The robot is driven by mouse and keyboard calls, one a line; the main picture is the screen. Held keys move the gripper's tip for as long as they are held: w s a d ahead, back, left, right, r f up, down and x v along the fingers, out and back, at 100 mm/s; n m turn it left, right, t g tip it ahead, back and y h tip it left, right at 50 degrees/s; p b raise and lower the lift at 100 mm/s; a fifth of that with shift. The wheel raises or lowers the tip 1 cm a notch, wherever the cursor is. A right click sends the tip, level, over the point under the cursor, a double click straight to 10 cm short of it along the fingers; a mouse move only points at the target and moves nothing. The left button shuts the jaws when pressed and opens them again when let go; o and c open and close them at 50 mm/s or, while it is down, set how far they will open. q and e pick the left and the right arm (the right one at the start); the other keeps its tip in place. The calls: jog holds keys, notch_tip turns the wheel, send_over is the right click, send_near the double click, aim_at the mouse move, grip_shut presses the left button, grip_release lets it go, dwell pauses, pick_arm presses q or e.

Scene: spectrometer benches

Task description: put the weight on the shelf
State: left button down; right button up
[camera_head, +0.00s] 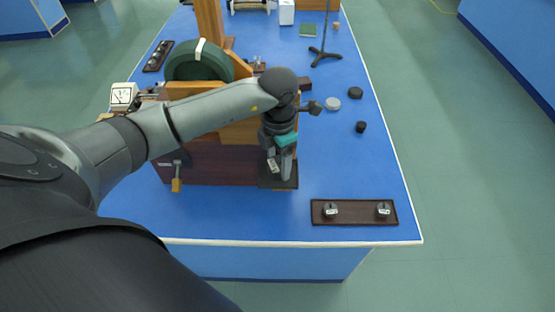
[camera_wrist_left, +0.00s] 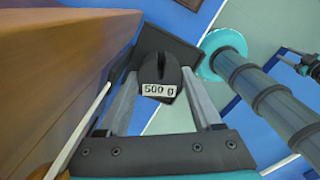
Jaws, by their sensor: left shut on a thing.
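The weight (camera_wrist_left: 159,73), dark grey with a slotted top and a white "500 g" label, is between the two fingers of my left gripper (camera_wrist_left: 158,92) in the left wrist view. My left gripper is shut on it. In the head view, my left gripper (camera_head: 280,168) points down at the front right corner of the wooden apparatus (camera_head: 220,165). A small dark shelf (camera_head: 287,184) juts out there, just under and beside the fingertips; it also shows behind the weight in the left wrist view (camera_wrist_left: 180,45). I cannot tell whether the weight touches it. My right gripper is not in view.
A dark tray (camera_head: 356,217) with two small labelled weights (camera_head: 331,210) lies at the front right of the blue bench (camera_head: 250,215). A dial gauge (camera_head: 123,95), a green wheel (camera_head: 190,65), loose discs (camera_head: 333,104) and a stand (camera_head: 325,55) are farther back.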

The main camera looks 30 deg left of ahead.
aim_at(278, 164)
pick_arm(q)
jog(key=shift+c, duration=0.3)
grip_release()
jog(key=shift+a+f, duration=0.1)
jog(key=shift+f, duration=0.05)
notch_tip(278, 164, up, 12)
jog(key=shift+b, duration=0.35)
